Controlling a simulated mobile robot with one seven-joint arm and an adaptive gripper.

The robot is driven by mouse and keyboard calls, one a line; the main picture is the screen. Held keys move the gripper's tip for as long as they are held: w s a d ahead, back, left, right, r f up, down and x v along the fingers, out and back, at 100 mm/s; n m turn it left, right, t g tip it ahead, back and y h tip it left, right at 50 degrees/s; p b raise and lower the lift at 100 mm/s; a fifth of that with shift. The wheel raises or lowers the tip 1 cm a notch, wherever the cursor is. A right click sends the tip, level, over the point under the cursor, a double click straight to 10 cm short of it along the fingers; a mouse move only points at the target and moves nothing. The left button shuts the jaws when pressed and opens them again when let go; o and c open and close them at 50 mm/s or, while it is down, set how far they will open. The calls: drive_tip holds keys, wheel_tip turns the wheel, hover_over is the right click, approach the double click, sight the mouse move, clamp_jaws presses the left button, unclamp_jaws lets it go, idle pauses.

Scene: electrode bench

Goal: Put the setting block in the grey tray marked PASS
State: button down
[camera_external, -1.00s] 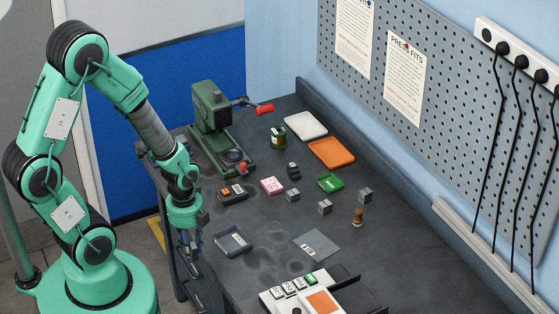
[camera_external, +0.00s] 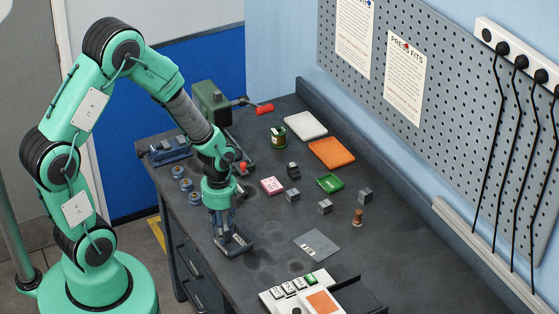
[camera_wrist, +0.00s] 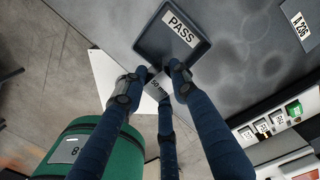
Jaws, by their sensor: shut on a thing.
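The grey tray (camera_external: 240,248) lies near the bench's left edge in the external view. In the wrist view this tray (camera_wrist: 150,48) shows its white PASS label. My gripper (camera_wrist: 155,79) is shut on the setting block (camera_wrist: 158,89), a small piece with a white label, partly hidden between the fingertips. In the external view my gripper (camera_external: 221,232) is pointing down at the tray's left side, and the block cannot be made out there. The wrist view has the block by the tray's near edge; I cannot tell its height over the tray.
A flat grey card (camera_external: 317,245) lies right of the tray, and a control box (camera_external: 300,288) stands in front. The bench immediately right of the tray is clear.

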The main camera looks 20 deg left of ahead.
drive_tip(key=shift+w+d+f, duration=0.1)
drive_tip(key=shift+w+d, duration=0.35)
drive_tip(key=shift+w, duration=0.4)
drive_tip(key=shift+w+d+f, duration=0.1)
drive_tip(key=shift+w+d, duration=0.35)
drive_tip(key=shift+w, duration=0.4)
drive_tip(key=shift+f, duration=1.75)
drive_tip(key=shift+f+b, duration=0.1)
drive_tip(key=shift+b, duration=0.2)
drive_tip(key=c, duration=1.6)
unclamp_jaws()
drive_tip(key=shift+c, duration=0.2)
wheel_tip(320, 180, up, 12)
drive_tip(key=p, duration=0.1)
